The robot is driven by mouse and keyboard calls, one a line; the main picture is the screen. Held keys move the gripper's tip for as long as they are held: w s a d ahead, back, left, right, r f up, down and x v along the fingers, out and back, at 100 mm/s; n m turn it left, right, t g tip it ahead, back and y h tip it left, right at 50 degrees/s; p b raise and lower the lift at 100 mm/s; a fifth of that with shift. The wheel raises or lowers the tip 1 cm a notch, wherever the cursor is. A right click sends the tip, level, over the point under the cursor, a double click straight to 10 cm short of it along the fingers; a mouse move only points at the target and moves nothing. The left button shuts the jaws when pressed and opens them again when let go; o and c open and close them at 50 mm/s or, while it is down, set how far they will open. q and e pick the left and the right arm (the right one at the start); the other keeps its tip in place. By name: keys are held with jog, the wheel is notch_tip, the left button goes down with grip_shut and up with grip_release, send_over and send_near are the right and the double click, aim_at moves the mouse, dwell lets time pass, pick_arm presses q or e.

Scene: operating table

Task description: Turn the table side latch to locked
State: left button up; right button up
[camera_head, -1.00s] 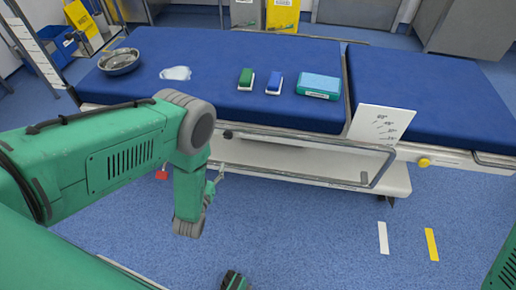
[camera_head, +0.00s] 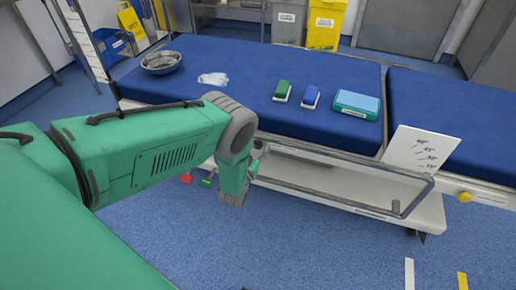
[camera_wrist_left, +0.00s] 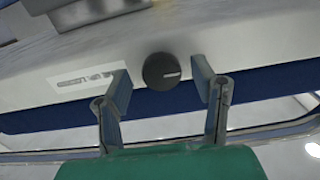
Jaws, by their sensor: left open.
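The side latch shows in the left wrist view as a round black knob (camera_wrist_left: 161,70) on the pale table side. A short white mark on its face points right. My left gripper (camera_wrist_left: 161,84) is open, with one finger on each side of the knob and a gap to both. In the head view my left gripper (camera_head: 259,154) is at the table's side, partly hidden by my own wrist, and the knob cannot be made out there. My right gripper is not in view.
The blue operating table (camera_head: 235,60) holds a metal bowl (camera_head: 161,62), a green brush (camera_head: 282,91), a blue brush (camera_head: 311,97) and a teal box (camera_head: 357,104). A metal side rail (camera_head: 350,165) runs right of my gripper. A yellow knob (camera_head: 464,197) is farther right.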

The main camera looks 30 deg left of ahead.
pick_arm(q)
jog(key=shift+w+a, duration=0.25)
jog(key=shift+w, duration=0.05)
jog(key=c, duration=1.2)
